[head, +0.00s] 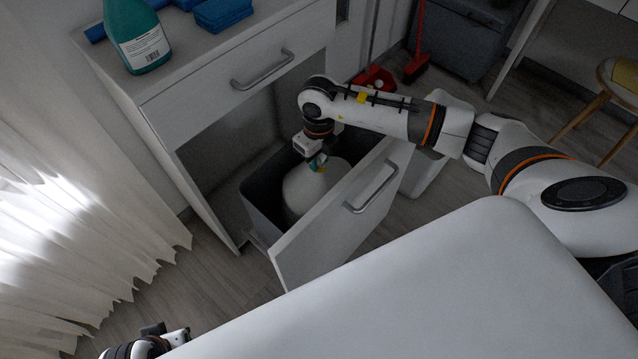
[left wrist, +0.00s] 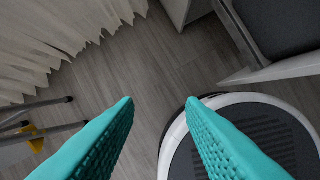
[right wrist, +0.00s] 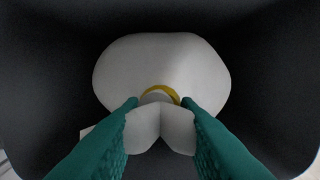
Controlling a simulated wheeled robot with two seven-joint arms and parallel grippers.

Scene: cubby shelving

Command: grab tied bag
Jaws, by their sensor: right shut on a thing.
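The tied bag (head: 312,187) is white and stands in the grey bin (head: 262,200) in the pulled-out lower drawer. In the right wrist view the bag (right wrist: 162,70) has a yellow tie (right wrist: 160,91) around its neck, with its gathered top towards the camera. My right gripper (head: 318,162) is over the bin, at the top of the bag. In the right wrist view its teal fingers (right wrist: 160,110) are shut on the bag's neck, one on each side. My left gripper (left wrist: 160,102) is open and empty above the floor, away from the bag.
The open drawer front (head: 335,225) with its handle stands before the bin. The cabinet top holds a teal bottle (head: 138,38) and blue cloths (head: 222,12). A curtain (head: 70,220) hangs at the left. A red dustpan (head: 375,78) and a stool (head: 605,95) are at the back right.

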